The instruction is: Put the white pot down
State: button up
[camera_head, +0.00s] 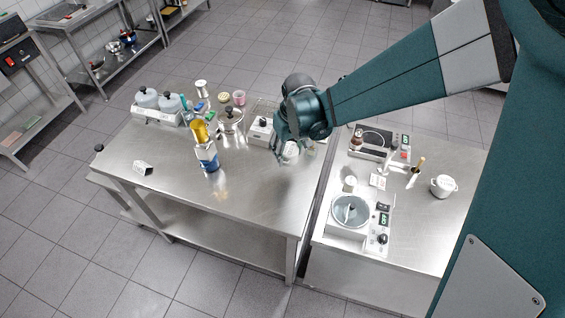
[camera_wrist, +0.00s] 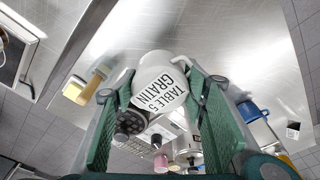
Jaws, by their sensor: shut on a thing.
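A white pot (camera_wrist: 155,65) with a printed label (camera_wrist: 160,92) reading "TABLE 5 GRATIN" sits between the two green fingers of my gripper (camera_wrist: 161,78) in the wrist view. My gripper is shut on it. In the head view my gripper (camera_head: 291,152) is over the right end of the left steel table (camera_head: 255,195), near the gap to the right table. The pot shows there only as a small white patch (camera_head: 291,149) under the gripper, partly hidden. I cannot tell whether it touches the tabletop.

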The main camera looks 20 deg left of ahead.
aim_at(291, 152)
jog(key=shift+f, duration=2)
jog(key=shift+f, duration=0.1)
jog(key=shift+f, duration=2)
jog(key=shift+f, duration=0.15)
jog(key=o, duration=1)
jog(key=shift+o, duration=0.2)
jog(key=shift+r, duration=0.2)
jog(key=shift+s+d+r, duration=0.2)
jog(key=shift+r, duration=1.75)
jog(key=shift+s+d+r, duration=0.2)
jog(key=shift+s+r, duration=0.05)
jog(key=shift+r, duration=1.75)
jog(key=shift+s+d+r, duration=0.2)
jog(key=shift+r, duration=1.75)
